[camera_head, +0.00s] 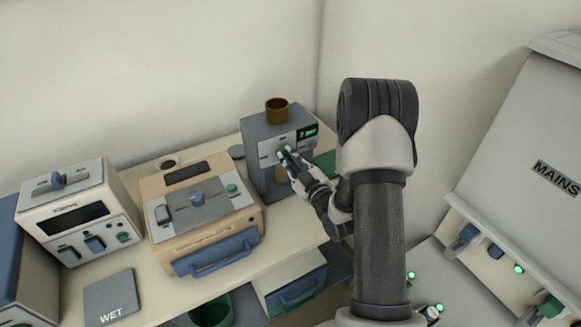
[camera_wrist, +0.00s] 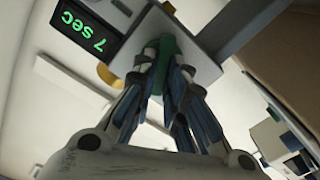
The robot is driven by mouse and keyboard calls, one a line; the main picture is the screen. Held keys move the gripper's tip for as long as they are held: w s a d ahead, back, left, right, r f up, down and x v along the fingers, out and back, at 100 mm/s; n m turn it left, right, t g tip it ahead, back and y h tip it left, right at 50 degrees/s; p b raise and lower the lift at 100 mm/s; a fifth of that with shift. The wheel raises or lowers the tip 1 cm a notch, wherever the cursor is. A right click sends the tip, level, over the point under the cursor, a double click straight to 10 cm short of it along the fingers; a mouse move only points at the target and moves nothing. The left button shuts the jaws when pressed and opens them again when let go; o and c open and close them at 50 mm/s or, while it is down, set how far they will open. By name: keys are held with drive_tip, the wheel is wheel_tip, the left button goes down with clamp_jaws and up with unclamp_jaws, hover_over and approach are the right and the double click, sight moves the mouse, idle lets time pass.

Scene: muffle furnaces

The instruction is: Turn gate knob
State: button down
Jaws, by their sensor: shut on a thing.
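The gate knob (camera_wrist: 172,52) is green and sits on the front face of a tall grey device (camera_head: 262,150). My gripper (camera_head: 290,158) is at that front face in the head view. In the wrist view my gripper (camera_wrist: 168,75) has its fingers closed around the green knob, one on each side. The fingers cover much of the knob, so its exact angle cannot be told. The device's small display (camera_wrist: 84,31) reads "7 sec" in green. A brown cup-like hopper (camera_head: 277,111) stands on top of the device.
A tan furnace (camera_head: 203,205) with a blue handle stands left of the device, and a white furnace (camera_head: 80,212) further left. A dark "WET" plate (camera_head: 110,296) lies at the bench front. A "MAINS" panel (camera_head: 535,150) with lit switches stands at right.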

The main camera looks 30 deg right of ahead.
drive_tip(key=n+b, duration=0.2)
drive_tip(key=b, duration=0.1)
drive_tip(key=shift+f+n, duration=0.25)
drive_tip(key=shift+n, duration=0.15)
drive_tip(key=n+b, duration=0.1)
drive_tip(key=n, duration=0.1)
drive_tip(key=shift+a+n, duration=0.1)
drive_tip(key=shift+n, duration=3.7)
drive_tip(key=c, duration=1.6)
unclamp_jaws()
drive_tip(key=shift+s, duration=0.1)
